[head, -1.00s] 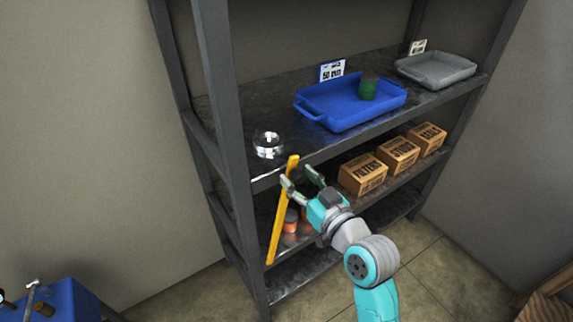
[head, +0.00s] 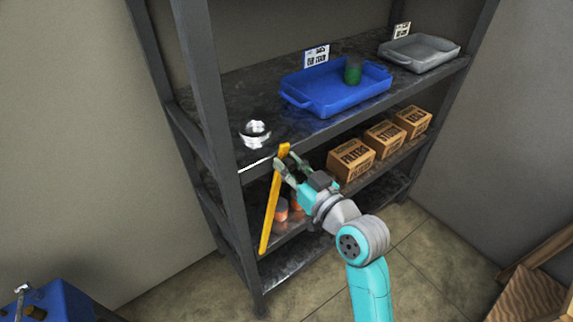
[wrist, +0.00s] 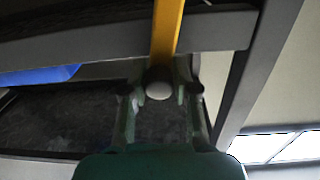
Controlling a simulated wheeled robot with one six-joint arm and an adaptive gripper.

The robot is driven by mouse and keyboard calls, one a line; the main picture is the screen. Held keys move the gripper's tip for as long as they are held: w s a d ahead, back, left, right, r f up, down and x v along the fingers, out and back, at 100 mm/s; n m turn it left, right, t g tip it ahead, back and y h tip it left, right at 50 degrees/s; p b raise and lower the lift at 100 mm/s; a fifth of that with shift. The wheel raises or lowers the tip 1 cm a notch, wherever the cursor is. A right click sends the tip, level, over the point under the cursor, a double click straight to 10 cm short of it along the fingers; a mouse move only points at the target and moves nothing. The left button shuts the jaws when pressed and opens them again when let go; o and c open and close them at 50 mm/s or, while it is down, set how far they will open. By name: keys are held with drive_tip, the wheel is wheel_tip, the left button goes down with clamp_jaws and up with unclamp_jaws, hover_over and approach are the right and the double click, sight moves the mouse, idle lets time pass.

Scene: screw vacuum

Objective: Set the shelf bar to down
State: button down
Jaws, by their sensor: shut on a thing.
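The shelf bar (head: 268,220) is a long yellow bar standing steep and slightly tilted across the front of the shelf's left side. Its top is near the edge of the upper board and its lower end reaches past the middle board. My gripper (head: 285,166) is shut on the bar close to its upper end. In the wrist view, the bar (wrist: 167,35) runs up from between the fingers of my gripper (wrist: 158,86), with a pale round end near the fingertips. The fingers hide part of the bar.
A shiny metal bowl-like object (head: 255,134) sits on the upper board near the bar. A blue tray (head: 336,95) with a green can (head: 353,69) and a grey tray (head: 420,50) stand further right. Cardboard boxes (head: 351,161) and orange items (head: 281,209) are on the board below.

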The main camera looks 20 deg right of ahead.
drive_tip(key=w+d+f+m, duration=0.35)
drive_tip(key=d+f, duration=0.25)
drive_tip(key=d, duration=0.3)
drive_tip(key=w+d+f+m, duration=0.2)
drive_tip(key=d+f+m, duration=0.3)
drive_tip(key=d, duration=0.4)
drive_tip(key=w+d+f+m, duration=0.1)
drive_tip(key=d+f+m, duration=0.2)
drive_tip(key=f, duration=0.9)
drive_tip(key=w+d+f+m, duration=0.2)
drive_tip(key=d+f, duration=0.3)
drive_tip(key=f, duration=0.7)
drive_tip(key=shift+d+f+m+g, duration=0.2)
drive_tip(key=shift+f+m+g, duration=0.15)
drive_tip(key=shift+m, duration=0.4)
drive_tip(key=shift+f, duration=0.15)
drive_tip(key=c, duration=1)
unclamp_jaws()
drive_tip(key=shift+f, duration=0.1)
drive_tip(key=shift+c, duration=0.2)
drive_tip(key=shift+o, duration=0.8)
